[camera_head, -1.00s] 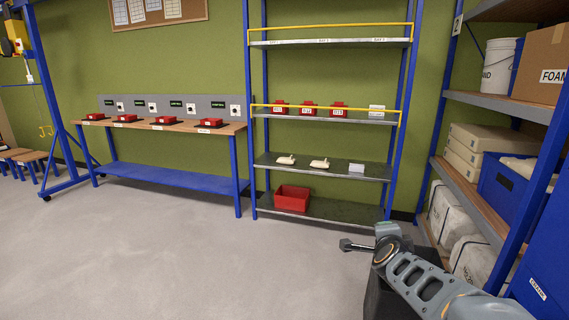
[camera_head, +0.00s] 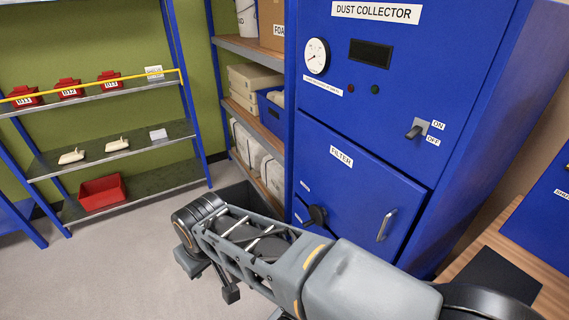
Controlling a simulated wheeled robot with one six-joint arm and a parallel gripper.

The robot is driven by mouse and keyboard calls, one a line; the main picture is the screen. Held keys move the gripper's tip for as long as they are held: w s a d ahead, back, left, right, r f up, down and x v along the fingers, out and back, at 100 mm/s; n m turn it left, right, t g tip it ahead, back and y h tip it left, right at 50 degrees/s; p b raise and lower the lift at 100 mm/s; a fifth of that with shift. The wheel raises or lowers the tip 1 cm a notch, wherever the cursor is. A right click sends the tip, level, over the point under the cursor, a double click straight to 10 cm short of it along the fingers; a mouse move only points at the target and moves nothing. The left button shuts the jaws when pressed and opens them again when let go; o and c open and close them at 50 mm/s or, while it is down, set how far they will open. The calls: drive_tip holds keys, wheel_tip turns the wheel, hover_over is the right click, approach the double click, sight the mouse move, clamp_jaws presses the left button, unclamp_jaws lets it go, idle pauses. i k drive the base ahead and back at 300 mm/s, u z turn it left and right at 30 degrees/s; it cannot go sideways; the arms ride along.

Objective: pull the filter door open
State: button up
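The blue filter door (camera_head: 345,180), labelled FILTER, is the lower front panel of the blue dust collector (camera_head: 400,80). It looks shut, with dark seams around it. A metal bar handle (camera_head: 386,224) stands near its right edge. My arm crosses the lower middle of the view, in front of the cabinet. The fingertips of my gripper cannot be made out, so I cannot tell whether it holds anything.
A gauge (camera_head: 316,56) and an on/off switch (camera_head: 417,129) sit above the door. A wooden bench (camera_head: 535,245) is close on the right. Shelves (camera_head: 247,48) stand left of the cabinet, and a rack with a red bin (camera_head: 102,193) is further left. Floor at lower left is clear.

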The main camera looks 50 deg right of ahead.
sight(378, 203)
drive_tip(key=z, duration=1.55)
drive_tip(key=k, duration=1.15)
drive_tip(key=u, duration=0.15)
drive_tip(key=i, duration=0.6)
drive_tip(key=u, duration=0.35)
